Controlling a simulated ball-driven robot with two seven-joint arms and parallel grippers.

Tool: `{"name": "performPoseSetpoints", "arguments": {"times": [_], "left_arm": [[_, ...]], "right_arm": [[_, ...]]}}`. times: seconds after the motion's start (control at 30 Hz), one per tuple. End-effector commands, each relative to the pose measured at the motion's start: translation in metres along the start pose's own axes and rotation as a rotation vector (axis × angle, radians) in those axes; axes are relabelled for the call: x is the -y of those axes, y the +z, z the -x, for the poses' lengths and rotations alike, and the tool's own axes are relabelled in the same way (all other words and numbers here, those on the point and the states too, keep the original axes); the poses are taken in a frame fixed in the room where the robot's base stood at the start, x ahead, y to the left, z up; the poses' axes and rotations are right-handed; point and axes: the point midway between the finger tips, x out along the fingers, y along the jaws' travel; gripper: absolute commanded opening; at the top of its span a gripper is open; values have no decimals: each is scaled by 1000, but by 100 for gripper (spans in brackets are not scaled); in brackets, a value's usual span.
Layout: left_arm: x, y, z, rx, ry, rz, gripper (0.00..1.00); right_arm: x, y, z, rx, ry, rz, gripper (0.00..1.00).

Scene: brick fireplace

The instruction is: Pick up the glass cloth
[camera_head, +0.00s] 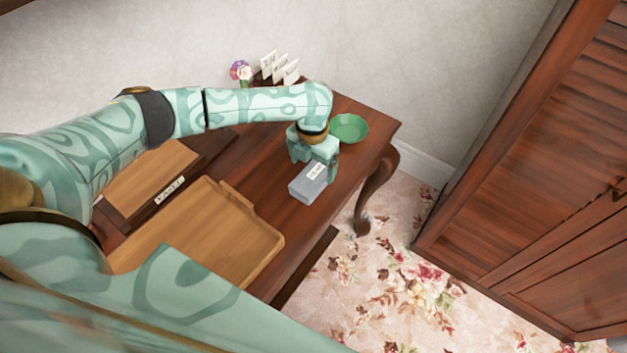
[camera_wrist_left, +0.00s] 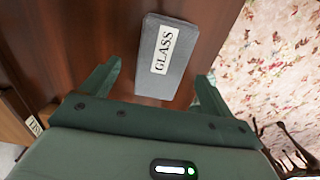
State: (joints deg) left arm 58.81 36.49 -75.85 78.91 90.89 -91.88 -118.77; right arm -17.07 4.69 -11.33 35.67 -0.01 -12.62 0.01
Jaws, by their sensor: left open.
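The glass cloth (camera_head: 306,188) is a grey folded block with a white label on top. It lies flat on the dark wooden table, near its right edge. In the wrist view the cloth (camera_wrist_left: 180,75) shows the word GLASS on its label. My left gripper (camera_head: 315,166) is open over the far end of the cloth. In the wrist view the open fingers (camera_wrist_left: 155,85) stand apart with the cloth's near end between them and the rest reaching ahead. The fingers do not close on it. My right gripper is not in view.
A green bowl (camera_head: 349,128) stands just behind my gripper. A wooden tray (camera_head: 262,262) and a labelled wooden box (camera_head: 128,222) are to the left. Letters in a rack (camera_head: 283,68) and flowers (camera_head: 240,71) stand at the back. The table (camera_head: 385,126) ends right of the cloth.

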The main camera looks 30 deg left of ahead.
Motion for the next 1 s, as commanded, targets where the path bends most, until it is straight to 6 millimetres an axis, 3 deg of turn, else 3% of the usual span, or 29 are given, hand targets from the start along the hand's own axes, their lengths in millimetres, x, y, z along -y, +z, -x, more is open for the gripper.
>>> {"name": "performPoseSetpoints", "arguments": {"times": [0.23, 0.47, 0.5, 0.67, 1.0], "left_arm": [[5, -5, -43, -4, 1, 1, 87], [5, -4, -46, -1, 0, 1, 87], [5, -4, -46, -1, 0, 1, 84], [5, -4, -46, -1, 0, 1, 40], [5, -4, -44, 0, 0, 1, 39]], "right_arm": [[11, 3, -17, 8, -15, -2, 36], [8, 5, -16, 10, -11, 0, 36], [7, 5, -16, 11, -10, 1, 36], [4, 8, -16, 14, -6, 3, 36], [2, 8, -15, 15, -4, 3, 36]]}}
